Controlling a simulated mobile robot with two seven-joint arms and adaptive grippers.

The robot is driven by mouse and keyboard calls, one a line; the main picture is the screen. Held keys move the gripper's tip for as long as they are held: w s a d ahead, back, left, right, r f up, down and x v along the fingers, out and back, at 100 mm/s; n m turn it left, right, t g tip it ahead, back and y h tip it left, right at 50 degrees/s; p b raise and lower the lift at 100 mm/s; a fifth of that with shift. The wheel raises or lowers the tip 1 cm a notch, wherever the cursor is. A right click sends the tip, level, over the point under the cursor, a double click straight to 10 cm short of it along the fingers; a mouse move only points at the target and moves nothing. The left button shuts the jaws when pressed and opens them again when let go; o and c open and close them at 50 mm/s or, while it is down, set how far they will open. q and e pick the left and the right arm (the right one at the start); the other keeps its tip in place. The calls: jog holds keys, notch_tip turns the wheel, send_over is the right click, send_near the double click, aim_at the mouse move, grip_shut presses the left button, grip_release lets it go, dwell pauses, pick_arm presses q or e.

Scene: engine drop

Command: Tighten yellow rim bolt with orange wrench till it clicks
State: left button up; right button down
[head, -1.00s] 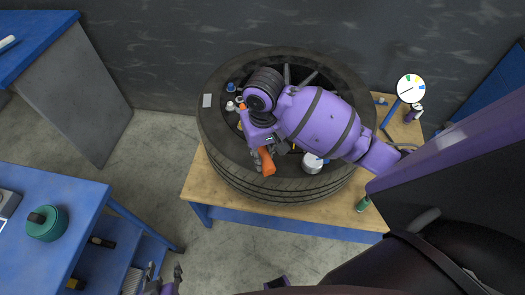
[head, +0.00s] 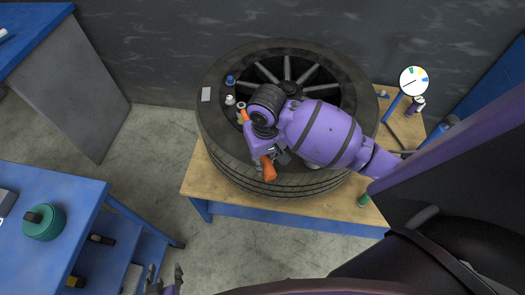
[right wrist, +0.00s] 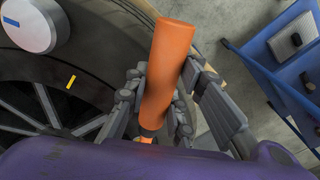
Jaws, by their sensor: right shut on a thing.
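The orange wrench (head: 268,168) is in my right gripper (head: 281,157), over the near-left side of the tire (head: 222,140). In the right wrist view the wrench's orange handle (right wrist: 166,75) stands between the closed fingers (right wrist: 160,105). The wrench's far end is hidden by my purple wrist, so I cannot tell whether it sits on a bolt. A small yellow mark (right wrist: 71,82) shows on the rim side in the right wrist view; I cannot tell if it is the yellow bolt. My left gripper (head: 165,275) is open and empty at the bottom edge, away from the wheel.
The wheel lies on a wooden table (head: 210,185). A white dial (head: 413,81) with coloured marks stands at the right. A blue workbench (head: 75,190) holds a green roll (head: 44,222) at left.

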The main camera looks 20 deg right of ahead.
jog(key=shift+w+r+p, duration=0.2)
jog(key=shift+r+p, duration=0.1)
jog(key=shift+p, duration=0.05)
dwell(0.5)
jog(key=shift+f, duration=0.4)
dwell(0.4)
jog(key=shift+f, duration=1.4)
jog(key=c, duration=2.2)
grip_release()
grip_shut()
